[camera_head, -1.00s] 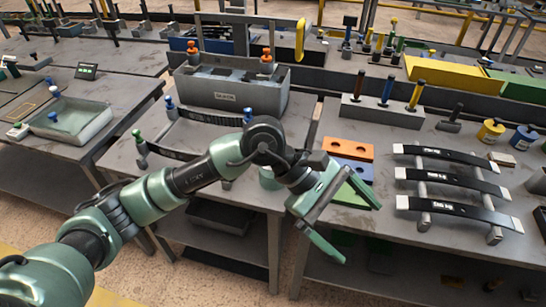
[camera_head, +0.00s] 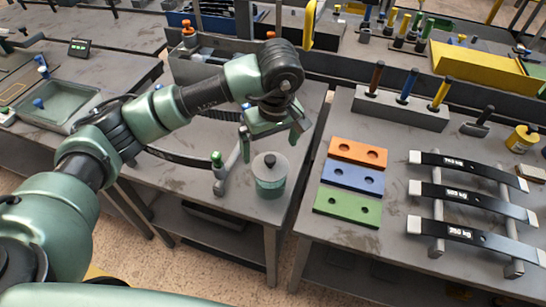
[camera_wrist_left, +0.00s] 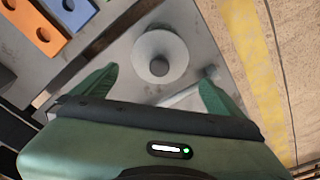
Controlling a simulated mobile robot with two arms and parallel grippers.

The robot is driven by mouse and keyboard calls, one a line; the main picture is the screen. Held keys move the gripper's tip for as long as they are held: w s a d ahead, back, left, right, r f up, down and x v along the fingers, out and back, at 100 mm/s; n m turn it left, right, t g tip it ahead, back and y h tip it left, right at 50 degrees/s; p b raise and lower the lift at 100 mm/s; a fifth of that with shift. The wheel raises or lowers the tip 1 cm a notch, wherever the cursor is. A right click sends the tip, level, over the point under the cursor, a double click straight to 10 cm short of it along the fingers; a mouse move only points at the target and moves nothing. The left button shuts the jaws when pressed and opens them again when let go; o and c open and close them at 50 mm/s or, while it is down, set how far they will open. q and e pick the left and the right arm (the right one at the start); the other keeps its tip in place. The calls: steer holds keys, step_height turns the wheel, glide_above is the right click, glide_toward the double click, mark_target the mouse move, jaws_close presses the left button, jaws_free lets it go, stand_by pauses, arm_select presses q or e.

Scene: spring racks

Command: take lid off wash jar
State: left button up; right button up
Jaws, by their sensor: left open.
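The wash jar (camera_head: 270,184) is a teal-green cylinder near the front right corner of the left table. Its grey lid (camera_head: 282,167) with a dark knob (camera_head: 270,160) is on top. In the left wrist view the round lid (camera_wrist_left: 160,45) lies between and beyond the fingertips, with its dark knob facing me. My left gripper (camera_head: 271,142) is open and empty, pointing down above the jar, apart from it. It also shows in the left wrist view (camera_wrist_left: 160,85). My right gripper is not in view.
A post with a green knob (camera_head: 217,160) stands just left of the jar. Orange (camera_head: 358,152), blue (camera_head: 352,176) and green (camera_head: 347,207) blocks with holes lie on the right table. Leaf springs (camera_head: 470,195) rest on a rack further right. A gap separates the tables.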

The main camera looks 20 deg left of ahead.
mark_target(270, 158)
arm_select(q)
step_height(270, 158, down, 3)
steer(key=shift+s+r+p, duration=0.1)
steer(key=shift+s+p, duration=0.05)
steer(key=shift+p, duration=1)
steer(key=shift+w+a+f+p, duration=0.1)
steer(key=shift+w+f+p, duration=0.1)
steer(key=shift+f, duration=0.45)
steer(key=shift+w+f+p, duration=0.1)
steer(key=shift+w+f, duration=0.05)
steer(key=shift+f, duration=0.8)
steer(key=c, duration=1.2)
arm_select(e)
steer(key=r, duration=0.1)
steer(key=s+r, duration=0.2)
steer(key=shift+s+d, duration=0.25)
